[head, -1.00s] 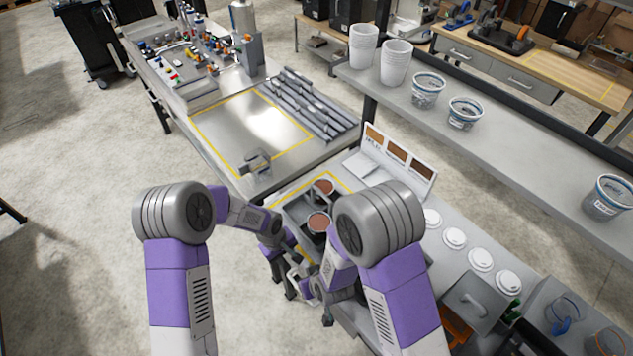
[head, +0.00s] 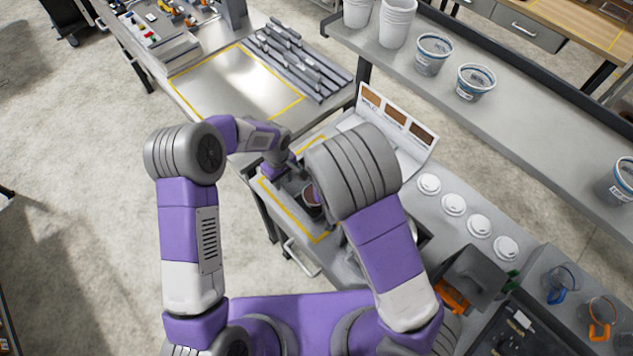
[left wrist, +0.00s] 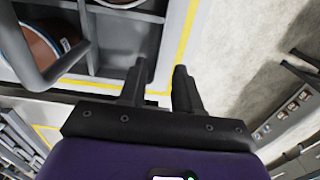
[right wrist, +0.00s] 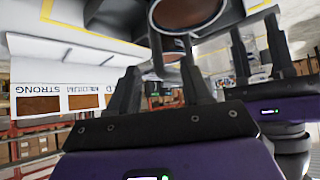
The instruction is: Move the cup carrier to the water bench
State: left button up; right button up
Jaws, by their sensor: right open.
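The grey cup carrier (head: 288,188) sits inside a yellow outline on the near counter, largely hidden by my arms. A cup with brown contents (head: 311,197) stands in it. In the left wrist view, the carrier's grey handle (left wrist: 52,68) and cups fill the upper left. My left gripper (left wrist: 160,80) is open at the carrier's edge, its fingers apart with nothing clearly between them. My right gripper (right wrist: 162,70) is open close to a cup (right wrist: 186,14); my right arm hides it in the head view. A metal bench with a yellow-outlined clear area (head: 235,84) stands beyond.
Grey rails (head: 300,65) lie beside the bench's clear area. A labelled board (head: 396,125) stands behind the carrier. White lids (head: 453,204) line the counter at right. A raised shelf (head: 530,125) holds cups and tubs. Open floor lies left.

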pick_arm(q)
send_over(284, 187)
jog(key=s, duration=0.2)
notch_tip(284, 187, down, 4)
jog(key=shift+s+f, duration=0.1)
jog(key=shift+f, duration=0.05)
pick_arm(e)
jog(key=x, duration=0.4)
jog(key=shift+w+f, duration=0.15)
jog(key=shift+w, duration=0.1)
pick_arm(q)
jog(key=shift+d+f, duration=0.1)
jog(key=shift+f, duration=0.6)
pick_arm(e)
jog(key=shift+w+f, duration=0.45)
jog(key=shift+f, duration=0.05)
pick_arm(q)
jog(key=shift+c, duration=0.2)
jog(key=c, duration=0.4)
pick_arm(e)
jog(key=c, duration=0.5)
pick_arm(q)
grip_shut()
pick_arm(e)
grip_shut()
jog(key=shift+a, duration=0.1)
